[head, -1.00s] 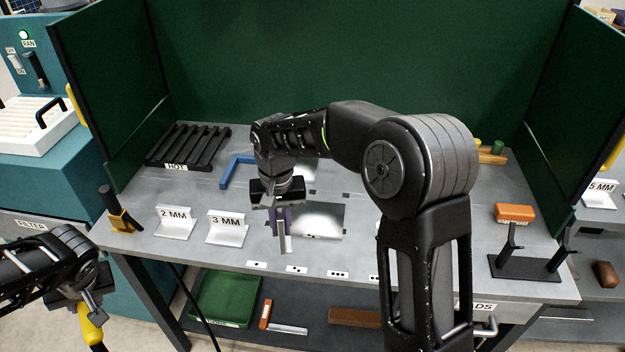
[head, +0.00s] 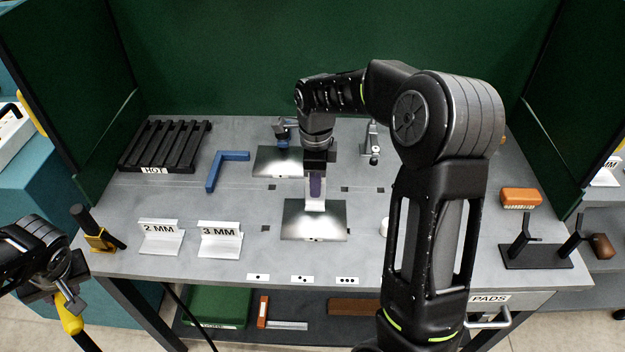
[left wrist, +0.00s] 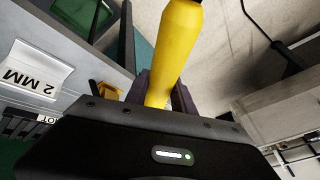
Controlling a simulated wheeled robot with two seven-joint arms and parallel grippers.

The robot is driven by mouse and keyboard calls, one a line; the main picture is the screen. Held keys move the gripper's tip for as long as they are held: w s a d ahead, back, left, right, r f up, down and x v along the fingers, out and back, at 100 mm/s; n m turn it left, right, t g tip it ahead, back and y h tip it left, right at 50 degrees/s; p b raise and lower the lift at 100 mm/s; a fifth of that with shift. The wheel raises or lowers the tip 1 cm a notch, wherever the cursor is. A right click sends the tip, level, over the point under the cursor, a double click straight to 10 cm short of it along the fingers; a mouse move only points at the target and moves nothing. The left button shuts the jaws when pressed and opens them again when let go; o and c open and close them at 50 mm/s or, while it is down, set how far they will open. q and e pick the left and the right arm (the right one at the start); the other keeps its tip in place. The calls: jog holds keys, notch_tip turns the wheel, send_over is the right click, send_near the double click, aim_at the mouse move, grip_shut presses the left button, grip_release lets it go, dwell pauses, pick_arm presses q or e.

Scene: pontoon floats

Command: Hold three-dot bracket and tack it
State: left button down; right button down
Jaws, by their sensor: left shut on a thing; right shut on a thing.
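My right gripper (head: 316,186) points down over the front steel plate (head: 298,231), shut on a small pale metal piece (head: 315,205), apparently the bracket. No dots can be made out on it. Its lower end is at the plate's far part; I cannot tell whether it touches. My left gripper (head: 64,296) is off the bench's front left, shut on a yellow-handled tool (head: 71,323). In the left wrist view the yellow handle (left wrist: 173,50) sits between the purple fingers (left wrist: 162,98). The tool's tip is out of view. A three-dot label (head: 347,280) is on the bench's front edge.
A second plate (head: 268,161) and a clamp (head: 374,150) lie behind. The blue square (head: 211,178), black HOT rack (head: 160,148), 2 MM stand (head: 161,240) and 3 MM stand (head: 219,240) are left. An orange brush (head: 520,197) and black rest (head: 537,258) are right.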

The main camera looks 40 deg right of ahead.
pick_arm(q)
jog(key=shift+r, duration=0.1)
jog(key=shift+f+b, duration=0.55)
pick_arm(e)
jog(key=shift+f, duration=0.8)
pick_arm(q)
jog(key=shift+f, duration=0.15)
pick_arm(e)
jog(key=shift+f, duration=0.2)
jog(key=c, duration=1.6)
grip_release()
jog(key=shift+c, duration=0.2)
jog(key=shift+c, duration=0.4)
grip_shut()
